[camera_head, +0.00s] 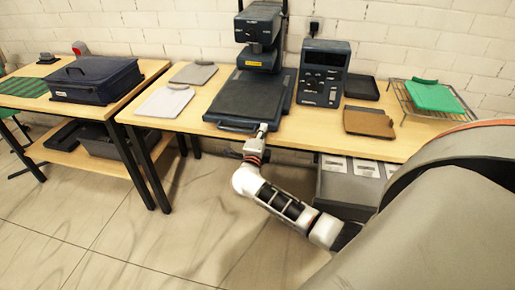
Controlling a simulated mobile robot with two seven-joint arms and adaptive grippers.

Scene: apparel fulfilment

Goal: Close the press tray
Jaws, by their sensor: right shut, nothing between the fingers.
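The heat press (260,25) stands at the back of the middle table. Its dark press tray (248,98) sticks out in front of the upright, towards the table's front edge, with nothing lying on it. The tray's handle (228,125) is at its front edge. My right gripper (262,130) is shut and empty at the right front corner of the tray, close to the handle. I cannot tell whether it touches the handle or tray. My left gripper is not in view.
A control box (322,75) stands right of the press. Folded grey shirts (166,102) lie left of it, a brown one (369,122) right, and a green one (434,96) on a wire rack. A lidded dark bin (93,78) sits on the left table.

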